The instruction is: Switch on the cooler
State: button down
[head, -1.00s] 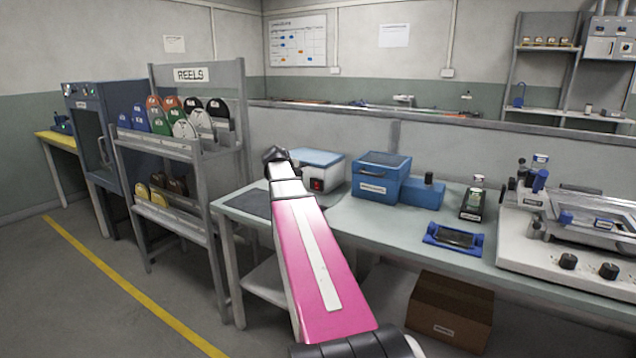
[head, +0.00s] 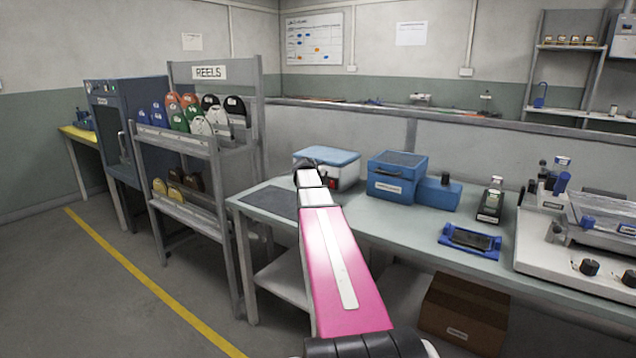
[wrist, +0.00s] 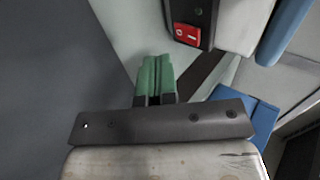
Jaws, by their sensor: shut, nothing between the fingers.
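The cooler, a white box with a blue lid (head: 333,158), stands on the bench behind the end of my arm. Its red rocker switch (head: 332,183) shows just right of my arm in the head view. In the wrist view the red switch (wrist: 186,33), marked 0 and I, sits on a dark panel on the white body (wrist: 240,22). My gripper's green fingers (wrist: 156,72) are shut and empty, below and left of the switch in the picture, apart from it. The fingers are hidden behind my arm in the head view.
A blue box (head: 397,178) with a smaller blue part beside it stands right of the cooler. A dark mat (head: 268,203) lies left of my arm. A reel rack (head: 205,170) stands left of the bench.

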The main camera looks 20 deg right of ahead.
aim_at(331, 182)
jog(key=shift+w+d+r, duration=0.1)
jog(key=shift+w+d, duration=0.45)
jog(key=shift+d, duration=0.35)
jog(key=shift+w+d+r, duration=0.1)
jog(key=shift+w+d, duration=0.4)
jog(key=shift+d, duration=0.4)
jog(key=shift+w+d+r, duration=0.1)
jog(key=shift+w+d, duration=0.15)
jog(key=shift+d, duration=0.1)
jog(key=shift+s, duration=0.1)
jog(key=shift+r, duration=0.8)
